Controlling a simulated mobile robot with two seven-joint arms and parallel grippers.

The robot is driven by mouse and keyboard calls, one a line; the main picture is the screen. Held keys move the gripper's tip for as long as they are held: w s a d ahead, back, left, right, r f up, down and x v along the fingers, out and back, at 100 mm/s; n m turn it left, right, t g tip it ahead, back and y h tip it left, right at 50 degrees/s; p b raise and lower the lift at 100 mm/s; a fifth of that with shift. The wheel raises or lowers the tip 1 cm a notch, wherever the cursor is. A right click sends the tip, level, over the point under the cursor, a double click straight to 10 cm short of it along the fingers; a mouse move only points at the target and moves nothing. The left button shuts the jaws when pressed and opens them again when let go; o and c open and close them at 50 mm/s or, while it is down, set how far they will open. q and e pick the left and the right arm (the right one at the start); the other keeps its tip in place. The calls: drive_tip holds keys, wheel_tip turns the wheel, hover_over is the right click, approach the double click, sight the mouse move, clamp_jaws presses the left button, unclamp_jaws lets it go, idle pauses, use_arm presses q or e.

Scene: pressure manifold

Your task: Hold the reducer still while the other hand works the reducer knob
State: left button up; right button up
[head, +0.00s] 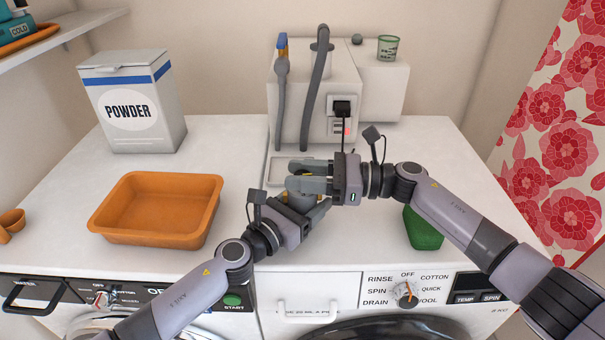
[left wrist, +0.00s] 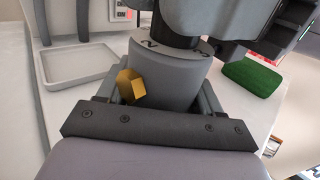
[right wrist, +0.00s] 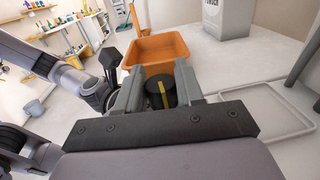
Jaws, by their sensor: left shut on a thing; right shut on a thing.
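My left gripper (head: 308,208) is shut on the reducer body from the front left. The reducer knob (right wrist: 161,93), dark with a yellow stripe, shows in the right wrist view between the fingers of my right gripper (head: 308,176). My right gripper is shut on the knob, just above my left one. In the head view the two grippers hide most of the reducer and the knob.
A pale shallow tray (right wrist: 265,108) lies beside the reducer. An orange tub (head: 155,236) and a powder box (head: 132,125) stand to the left. A green block (head: 424,232) lies on the right, partly behind my right arm.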

idle(0.4)
drive_tip(key=o, duration=0.9)
drive_tip(key=shift+o, duration=0.2)
drive_tip(key=shift+d, duration=0.15)
drive_tip(key=s+d, duration=0.1)
drive_tip(key=d, duration=1)
drive_tip(key=shift+d, duration=0.4)
use_arm(q)
drive_tip(key=o, duration=1.2)
